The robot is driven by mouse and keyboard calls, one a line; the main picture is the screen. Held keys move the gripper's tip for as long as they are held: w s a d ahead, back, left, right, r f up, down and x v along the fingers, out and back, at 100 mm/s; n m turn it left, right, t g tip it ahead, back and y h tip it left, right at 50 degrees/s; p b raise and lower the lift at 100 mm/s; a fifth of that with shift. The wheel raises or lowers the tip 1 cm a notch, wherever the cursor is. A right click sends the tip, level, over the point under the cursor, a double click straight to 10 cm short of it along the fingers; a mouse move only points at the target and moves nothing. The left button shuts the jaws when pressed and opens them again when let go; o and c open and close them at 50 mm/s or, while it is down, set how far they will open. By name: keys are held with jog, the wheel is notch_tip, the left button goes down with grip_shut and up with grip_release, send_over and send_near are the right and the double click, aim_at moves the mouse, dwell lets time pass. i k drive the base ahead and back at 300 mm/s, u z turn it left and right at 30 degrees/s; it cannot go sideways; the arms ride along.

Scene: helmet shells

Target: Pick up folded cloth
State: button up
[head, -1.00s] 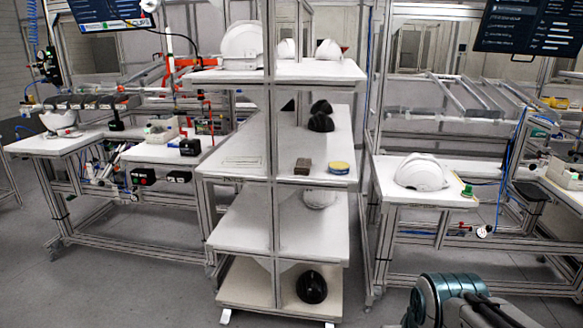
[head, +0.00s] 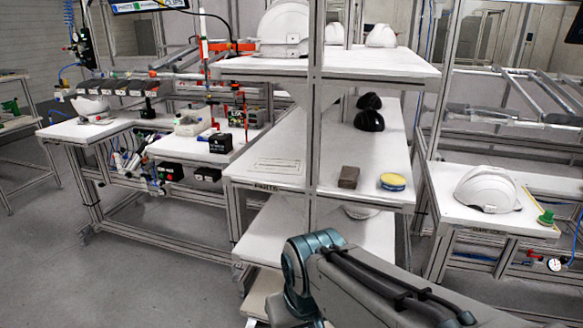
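A small brown-grey block (head: 348,177) lies on the middle shelf of the rack, near its front edge; it may be the folded cloth, but it is too small to tell. A round yellow tin with a blue band (head: 392,182) sits to its right, a short gap apart. My arm reaches in from the lower right, with its teal joint below the block in the picture. My gripper is out of view, so its state does not show.
The rack's upright post (head: 316,110) stands just left of the block. Black helmet shells (head: 369,119) lie farther back on the same shelf. A white helmet (head: 487,189) rests on the right-hand bench. Floor is open at the left.

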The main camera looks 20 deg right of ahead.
aim_at(349, 177)
jog(key=z, duration=0.25)
jog(key=i, duration=1.05)
jog(key=z, duration=0.55)
